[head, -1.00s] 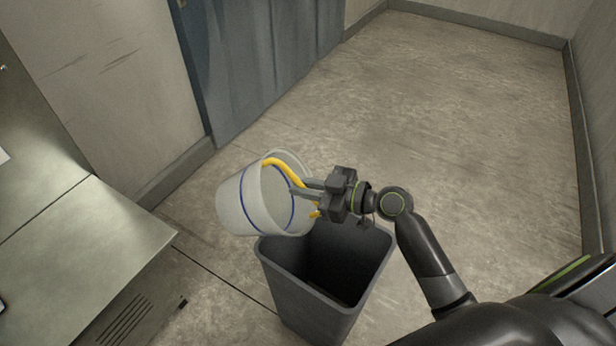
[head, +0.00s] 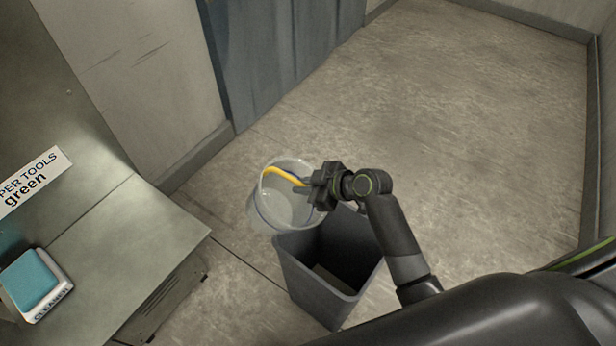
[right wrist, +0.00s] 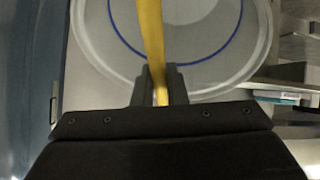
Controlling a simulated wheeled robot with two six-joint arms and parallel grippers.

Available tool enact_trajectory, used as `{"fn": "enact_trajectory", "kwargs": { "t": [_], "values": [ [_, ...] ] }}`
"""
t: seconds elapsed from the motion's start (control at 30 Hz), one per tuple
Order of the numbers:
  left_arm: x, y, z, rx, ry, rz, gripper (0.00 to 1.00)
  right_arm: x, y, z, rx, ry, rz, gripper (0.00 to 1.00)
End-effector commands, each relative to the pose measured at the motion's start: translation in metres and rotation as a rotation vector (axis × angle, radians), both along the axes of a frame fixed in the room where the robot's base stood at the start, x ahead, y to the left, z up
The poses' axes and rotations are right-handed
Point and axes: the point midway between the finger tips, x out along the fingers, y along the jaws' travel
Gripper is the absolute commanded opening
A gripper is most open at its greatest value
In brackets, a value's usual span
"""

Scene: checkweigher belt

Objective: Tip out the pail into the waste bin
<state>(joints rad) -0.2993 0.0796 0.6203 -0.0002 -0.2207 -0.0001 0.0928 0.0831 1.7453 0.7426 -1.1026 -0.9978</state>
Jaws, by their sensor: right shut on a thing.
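The pail (head: 268,212) is whitish and translucent, with a yellow handle (head: 283,175). In the head view it hangs beside and partly over the far left rim of the waste bin, mouth facing mostly up, closer to upright than on its side. No contents show inside. My right gripper (head: 309,188) is shut on the yellow handle. The right wrist view shows the handle (right wrist: 151,40) between the fingers and the pail (right wrist: 210,75) with its blue ring beyond. The waste bin (head: 310,285) is dark grey, open and upright on the floor, with a lighter patch inside. My left gripper is out of view.
A metal bench (head: 140,235) stands at the left, with a label reading "green" (head: 35,182) and a teal-topped block marked "CLEANER" (head: 32,283). A blue-grey door or panel (head: 275,60) is at the back. The floor to the right is clear.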

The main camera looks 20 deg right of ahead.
Motion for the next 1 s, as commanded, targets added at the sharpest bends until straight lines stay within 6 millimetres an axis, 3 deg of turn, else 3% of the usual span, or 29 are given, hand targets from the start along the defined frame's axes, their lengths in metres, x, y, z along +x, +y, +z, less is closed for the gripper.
{"fn": "enact_trajectory", "kwargs": {
  "t": [0.03, 0.6, 0.8, 1.0],
  "values": [
    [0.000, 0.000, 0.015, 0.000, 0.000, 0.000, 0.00, 0.002, 0.003, 0.010, -0.019, 0.014, 0.001, 0.00],
    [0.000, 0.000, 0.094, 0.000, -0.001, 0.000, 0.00, 0.014, 0.021, 0.022, -0.306, 0.205, 0.002, 0.00],
    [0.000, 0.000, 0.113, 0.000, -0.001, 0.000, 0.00, 0.018, 0.026, 0.023, -0.400, 0.269, 0.000, 0.00],
    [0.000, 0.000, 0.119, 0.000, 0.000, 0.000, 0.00, 0.019, 0.029, 0.022, -0.452, 0.302, 0.001, 0.00]
  ]
}}
